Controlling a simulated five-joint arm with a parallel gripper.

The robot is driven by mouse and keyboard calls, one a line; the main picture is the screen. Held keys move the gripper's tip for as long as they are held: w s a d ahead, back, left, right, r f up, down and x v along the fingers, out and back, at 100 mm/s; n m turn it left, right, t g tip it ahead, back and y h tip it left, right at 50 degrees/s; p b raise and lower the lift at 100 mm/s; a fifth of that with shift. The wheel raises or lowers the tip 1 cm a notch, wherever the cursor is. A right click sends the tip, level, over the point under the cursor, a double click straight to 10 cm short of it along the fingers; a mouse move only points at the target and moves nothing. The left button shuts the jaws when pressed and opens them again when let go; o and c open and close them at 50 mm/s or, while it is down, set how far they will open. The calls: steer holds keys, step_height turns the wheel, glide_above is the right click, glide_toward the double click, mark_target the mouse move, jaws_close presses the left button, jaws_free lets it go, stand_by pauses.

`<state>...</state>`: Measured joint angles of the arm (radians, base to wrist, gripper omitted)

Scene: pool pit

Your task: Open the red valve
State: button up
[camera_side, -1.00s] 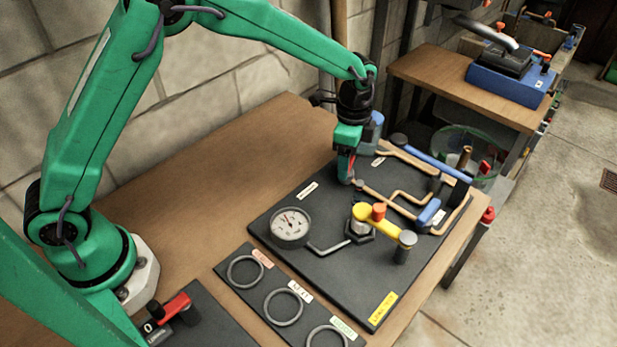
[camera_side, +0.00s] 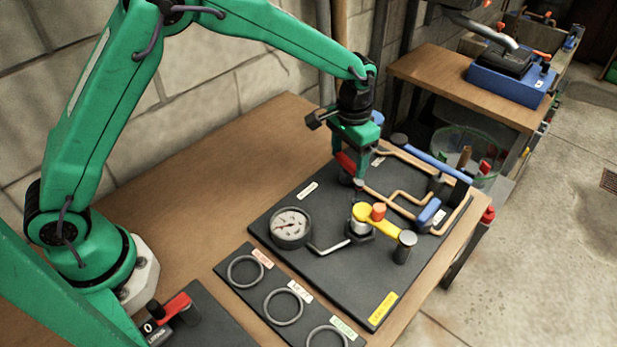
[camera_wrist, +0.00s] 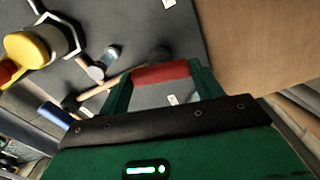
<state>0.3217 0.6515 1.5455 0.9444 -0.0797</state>
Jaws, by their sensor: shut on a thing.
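The red valve handle (camera_side: 345,162) is at the back of the dark board, near its wall-side corner. My gripper (camera_side: 355,152) is over it, pointing down. In the wrist view, the red handle (camera_wrist: 160,72) lies crosswise between the two green fingers of my gripper (camera_wrist: 155,82), which is shut on it. The gripper hides part of the handle and the valve body beneath it.
The dark board (camera_side: 295,261) carries a round gauge (camera_side: 290,226), a yellow lever (camera_side: 378,221) with an orange knob, copper pipes and a blue handle (camera_side: 428,211). Three rings (camera_side: 283,306) lie on a front plate. Bare wooden bench (camera_side: 215,180) is at left.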

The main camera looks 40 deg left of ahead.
mark_target(348, 160)
steer(key=shift+r+n, duration=0.1)
steer(key=shift+n, duration=1.2)
steer(key=o, duration=1)
steer(key=shift+r, duration=3.85)
steer(key=shift+r, duration=0.1)
